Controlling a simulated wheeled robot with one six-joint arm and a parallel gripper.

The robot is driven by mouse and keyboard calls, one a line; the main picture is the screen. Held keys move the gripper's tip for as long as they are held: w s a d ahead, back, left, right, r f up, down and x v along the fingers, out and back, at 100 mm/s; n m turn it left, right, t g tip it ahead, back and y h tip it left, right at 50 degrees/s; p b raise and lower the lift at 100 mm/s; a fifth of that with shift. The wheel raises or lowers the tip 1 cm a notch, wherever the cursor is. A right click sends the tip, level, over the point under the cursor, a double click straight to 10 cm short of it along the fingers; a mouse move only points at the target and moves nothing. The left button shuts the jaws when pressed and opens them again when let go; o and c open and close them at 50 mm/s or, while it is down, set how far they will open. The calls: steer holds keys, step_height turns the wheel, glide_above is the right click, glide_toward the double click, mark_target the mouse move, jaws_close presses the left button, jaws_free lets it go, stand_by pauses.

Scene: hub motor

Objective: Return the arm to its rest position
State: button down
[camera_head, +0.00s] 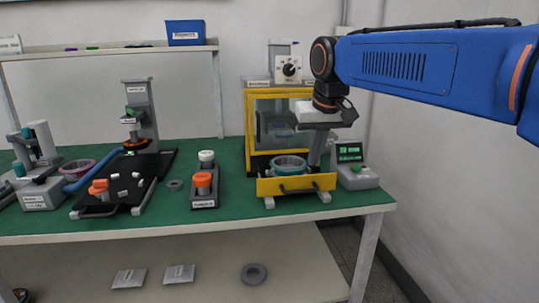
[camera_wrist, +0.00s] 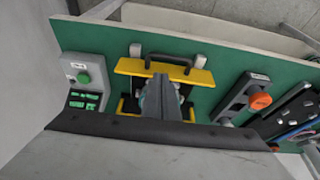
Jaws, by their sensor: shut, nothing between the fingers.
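My blue arm (camera_head: 425,65) reaches in from the right side of the head view, held high, with its wrist pointing down. My gripper (camera_head: 314,165) hangs just over the right part of a yellow drawer (camera_head: 265,188) at the front of the yellow-framed machine. The gripper is shut and empty. In the wrist view its fingers (camera_wrist: 166,82) show in the middle, in front of the drawer (camera_wrist: 200,76). A teal ring-shaped part (camera_head: 289,160) sits in the drawer, mostly hidden by the fingers in the wrist view. I cannot tell the exact gap between fingertips and drawer.
The yellow-framed machine (camera_head: 250,125) stands behind the drawer, and a control box with a green button (camera_head: 358,177) stands right of it. A holder with orange-topped items (camera_head: 204,203) is to the left. The wall (camera_head: 450,180) is close on the right.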

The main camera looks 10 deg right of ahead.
steer(key=s+d+f, duration=0.3)
steer(key=s+f, duration=0.8)
steer(key=s, duration=0.1)
steer(key=s+d+f, duration=0.3)
steer(key=s+f, duration=0.8)
steer(key=s, duration=0.1)
steer(key=shift+s+t, duration=0.2)
steer(key=shift+t, duration=0.2)
steer(key=shift+d+r, duration=0.1)
stand_by(0.3)
